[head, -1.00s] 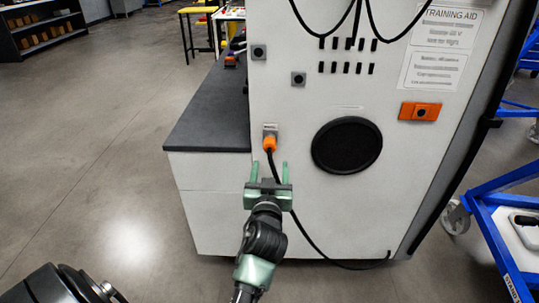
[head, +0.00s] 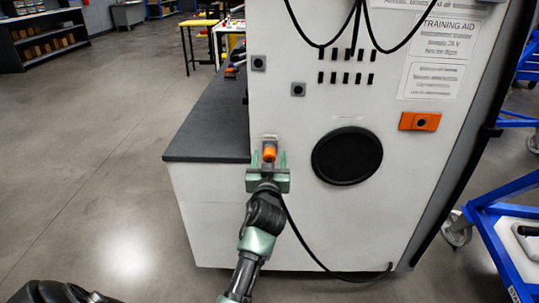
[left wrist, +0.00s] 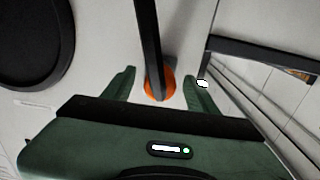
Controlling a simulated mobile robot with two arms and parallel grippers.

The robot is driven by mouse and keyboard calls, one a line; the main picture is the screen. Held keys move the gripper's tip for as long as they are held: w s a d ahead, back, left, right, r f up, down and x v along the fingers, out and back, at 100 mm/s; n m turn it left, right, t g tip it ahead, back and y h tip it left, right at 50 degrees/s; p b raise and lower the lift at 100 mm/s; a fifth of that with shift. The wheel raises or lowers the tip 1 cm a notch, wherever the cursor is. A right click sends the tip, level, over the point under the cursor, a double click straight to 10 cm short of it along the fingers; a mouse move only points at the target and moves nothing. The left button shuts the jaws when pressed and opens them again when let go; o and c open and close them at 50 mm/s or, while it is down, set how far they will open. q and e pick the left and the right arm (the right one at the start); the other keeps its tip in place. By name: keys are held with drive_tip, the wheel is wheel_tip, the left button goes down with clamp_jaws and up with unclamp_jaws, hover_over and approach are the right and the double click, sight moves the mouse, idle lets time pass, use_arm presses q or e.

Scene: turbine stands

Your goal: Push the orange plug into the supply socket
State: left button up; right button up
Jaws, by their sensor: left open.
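The orange plug (head: 270,154) sits at a small grey socket fitting (head: 269,141) on the white stand's face, its black cable hanging below. How deep it sits in the fitting cannot be told. My left gripper (head: 268,158) is open, with one finger on each side of the plug. In the left wrist view the plug (left wrist: 161,84) shows as an orange round end between the open fingers of the left gripper (left wrist: 159,76), with visible gaps. The black cable (left wrist: 147,40) crosses in front of it. My right gripper is not in view.
On the stand's face are an orange plate with a dark round centre (head: 420,121), a round black vent (head: 347,155) and hanging black cables (head: 322,46). A dark worktop (head: 208,120) is at left, a blue cart (head: 500,225) at right. Floor at left is clear.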

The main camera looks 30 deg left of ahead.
use_arm(q)
drive_tip(key=shift+c, duration=0.4)
clamp_jaws()
idle(1.5)
